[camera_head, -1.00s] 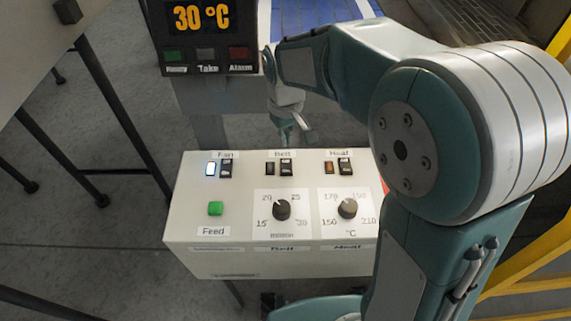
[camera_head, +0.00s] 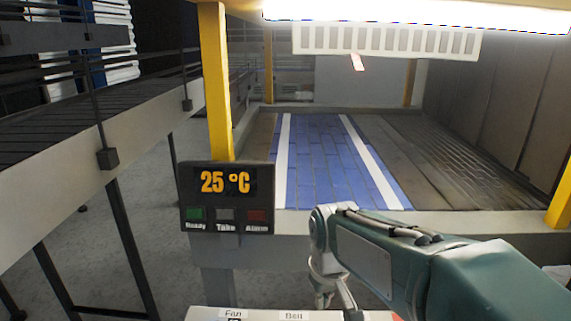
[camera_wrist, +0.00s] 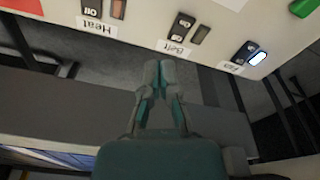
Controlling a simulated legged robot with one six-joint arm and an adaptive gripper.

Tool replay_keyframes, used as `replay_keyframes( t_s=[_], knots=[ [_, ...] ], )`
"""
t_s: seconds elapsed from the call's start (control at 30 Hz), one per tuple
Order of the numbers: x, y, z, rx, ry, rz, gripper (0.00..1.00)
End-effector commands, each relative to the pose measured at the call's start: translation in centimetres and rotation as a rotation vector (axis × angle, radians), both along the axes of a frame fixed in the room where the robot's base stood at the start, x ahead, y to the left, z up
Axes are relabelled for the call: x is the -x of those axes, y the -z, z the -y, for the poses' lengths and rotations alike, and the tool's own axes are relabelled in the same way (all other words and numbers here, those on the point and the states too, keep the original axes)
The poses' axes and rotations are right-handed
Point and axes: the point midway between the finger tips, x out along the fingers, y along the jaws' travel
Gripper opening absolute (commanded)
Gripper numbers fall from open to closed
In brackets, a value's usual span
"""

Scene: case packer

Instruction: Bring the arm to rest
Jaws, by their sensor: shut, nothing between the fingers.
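My gripper (camera_wrist: 160,72) is shut and empty in the wrist view, in front of the control panel (camera_wrist: 160,10), which appears upside down there. The fingertips point toward the panel's edge near the Belt label (camera_wrist: 174,47), apart from it as far as I can tell. In the head view my arm reaches in from the lower right. My gripper (camera_head: 325,292) hangs below the wrist, just above and behind the panel's back edge (camera_head: 265,312). Its tips are partly hidden there. Most of the panel is below the head view.
A display (camera_head: 225,197) reading 25 °C stands left of my arm, below a yellow post (camera_head: 214,90). A blue belt (camera_head: 320,160) with white stripes lies behind the arm. A conveyor (camera_head: 90,120) runs along the left. In the wrist view the Fan switch's lamp (camera_wrist: 257,58) is lit.

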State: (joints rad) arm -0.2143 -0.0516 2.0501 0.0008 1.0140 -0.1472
Motion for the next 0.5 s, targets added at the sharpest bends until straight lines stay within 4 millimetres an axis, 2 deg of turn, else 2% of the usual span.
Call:
replay_keyframes(
  t_s=[0.1, 0.23, 0.5],
  knots=[
    [2.6, -1.8, 2.0, -0.017, 0.065, 0.068, 0.00],
    [5.5, -3.1, 3.9, -0.034, 0.133, 0.135, 0.00],
    [11.4, -4.0, 6.9, -0.065, 0.272, 0.276, 0.00]
  ],
)
